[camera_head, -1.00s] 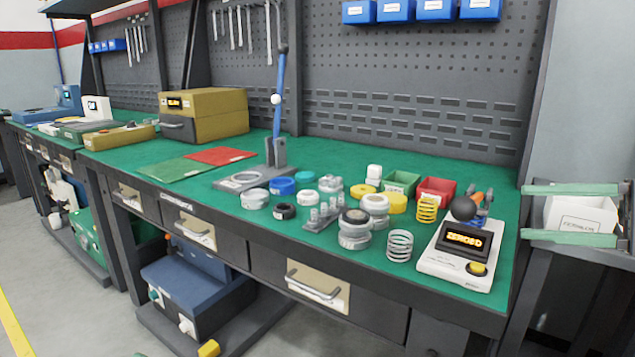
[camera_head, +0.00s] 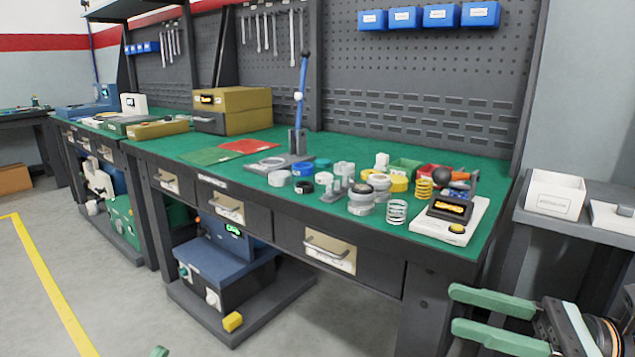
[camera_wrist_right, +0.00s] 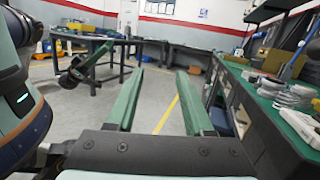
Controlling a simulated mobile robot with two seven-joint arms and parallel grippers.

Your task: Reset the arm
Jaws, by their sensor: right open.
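My right gripper (camera_head: 456,310) is at the lower right of the head view, in front of the workbench's right end. Its two green fingers are apart, with nothing between them. In the right wrist view the same fingers (camera_wrist_right: 160,74) point ahead over the floor, also apart and empty. A small green tip (camera_head: 160,352) at the bottom edge of the head view looks like part of my left gripper. Too little of it shows to tell whether it is open.
The green-topped workbench (camera_head: 345,150) carries rings, springs, a lever press (camera_head: 299,110) and a white tester (camera_head: 449,222) with a lit display. A side table with a white bin (camera_head: 555,194) stands at the right. The floor (camera_head: 110,280) at left is clear.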

